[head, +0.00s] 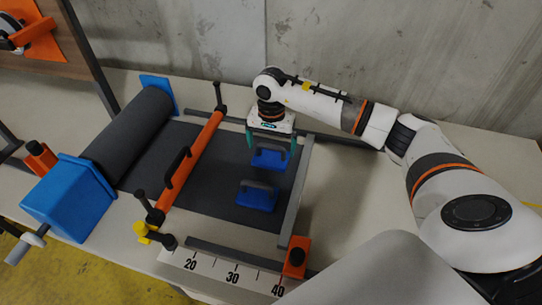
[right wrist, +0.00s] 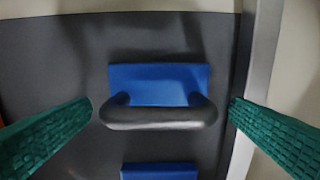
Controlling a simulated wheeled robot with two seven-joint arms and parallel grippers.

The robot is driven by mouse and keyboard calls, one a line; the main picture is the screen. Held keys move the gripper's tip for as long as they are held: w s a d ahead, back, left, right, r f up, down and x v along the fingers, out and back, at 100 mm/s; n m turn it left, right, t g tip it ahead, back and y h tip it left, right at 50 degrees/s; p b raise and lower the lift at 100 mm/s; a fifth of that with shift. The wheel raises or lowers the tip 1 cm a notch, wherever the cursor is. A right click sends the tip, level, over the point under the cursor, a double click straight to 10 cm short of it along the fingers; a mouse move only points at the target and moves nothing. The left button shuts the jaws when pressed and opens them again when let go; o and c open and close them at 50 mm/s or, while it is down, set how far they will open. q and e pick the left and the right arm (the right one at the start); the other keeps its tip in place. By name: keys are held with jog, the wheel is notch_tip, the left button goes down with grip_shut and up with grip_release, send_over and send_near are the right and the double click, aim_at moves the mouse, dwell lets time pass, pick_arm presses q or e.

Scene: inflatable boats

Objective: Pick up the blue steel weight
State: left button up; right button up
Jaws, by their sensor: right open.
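Two blue steel weights with dark grey handles rest on the dark sheet. The far blue weight (head: 269,158) is under my right gripper (head: 272,146). In the right wrist view this far weight (right wrist: 158,84) has its handle (right wrist: 158,117) between the two green fingers, with gaps on both sides. My right gripper (right wrist: 161,110) is open and empty, pointing down. The near blue weight (head: 256,197) lies closer to the table's front; its edge (right wrist: 159,172) shows at the bottom of the right wrist view. My left gripper is not in view.
A dark roll (head: 128,135) with blue end blocks lies at left. An orange bar (head: 188,165) with a handle crosses the sheet (head: 215,190). A grey metal bar (head: 296,195) runs along its right edge. A ruler (head: 225,272) and an orange block (head: 297,257) are in front.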

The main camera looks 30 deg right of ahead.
aim_at(271, 157)
jog(key=shift+f, duration=1.6)
jog(key=shift+c, duration=0.6)
jog(key=c, duration=1.2)
jog(key=shift+w+r, duration=0.15)
jog(key=shift+c, duration=0.9)
jog(key=shift+r, duration=0.1)
